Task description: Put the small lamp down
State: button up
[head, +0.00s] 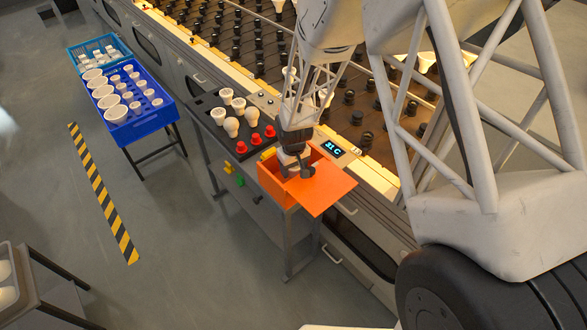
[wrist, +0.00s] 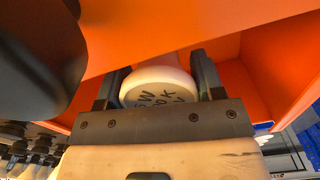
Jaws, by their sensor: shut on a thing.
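The small lamp (wrist: 158,88) is a white rounded bulb with dark lettering in the wrist view. My gripper (wrist: 157,76) has one finger on each side of it and is shut on it. In the head view my gripper (head: 294,168) points down into the open orange box (head: 273,188). The box's orange walls (wrist: 265,55) surround the lamp in the wrist view. The lamp cannot be made out in the head view. Whether it touches the box floor cannot be told.
White lamps (head: 231,127) and red caps (head: 254,139) stand on the dark shelf left of the box. A temperature display (head: 333,149) is right of it. A large rack (head: 350,118) lies behind. A blue crate (head: 150,118) with white lamps stands farther left.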

jog(key=shift+f, duration=0.25)
jog(key=shift+f, duration=0.15)
jog(key=o, duration=0.9)
notch_tip(320, 180, up, 11)
jog(key=shift+r, duration=0.65)
dwell(0.6)
